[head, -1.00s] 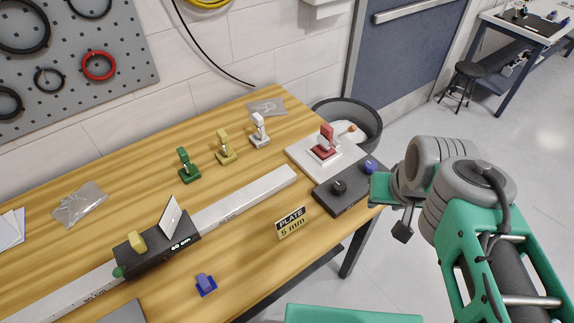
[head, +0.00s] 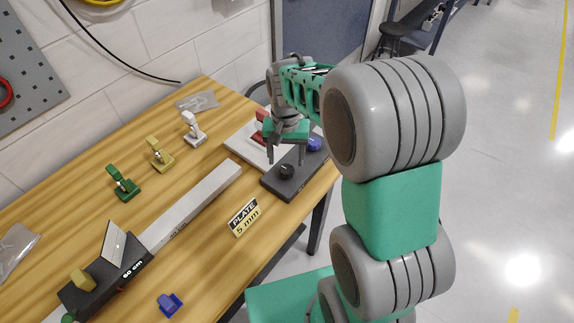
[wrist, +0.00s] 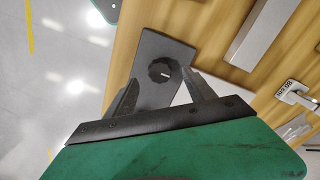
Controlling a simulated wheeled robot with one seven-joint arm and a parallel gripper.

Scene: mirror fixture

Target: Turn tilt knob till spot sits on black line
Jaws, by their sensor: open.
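A dark control box (head: 283,188) at the table's right end carries a black ribbed knob (head: 286,171) and a blue knob (head: 313,144). My gripper (head: 287,160) is open and points down just above the box. In the wrist view its fingers (wrist: 160,78) stand on either side of the black knob, apart from it. A tilted pale plate (head: 112,243), which looks like the mirror, stands on a black carriage (head: 135,262) reading 60 cm. I cannot make out a light spot or black line.
A grey rail (head: 200,200) runs across the wooden table. Green (head: 122,184), yellow (head: 159,155) and white (head: 193,127) stands are behind it. A red stand (head: 262,125) on a white base is close behind my gripper. A sign (head: 243,217) reads PLATE 5 mm.

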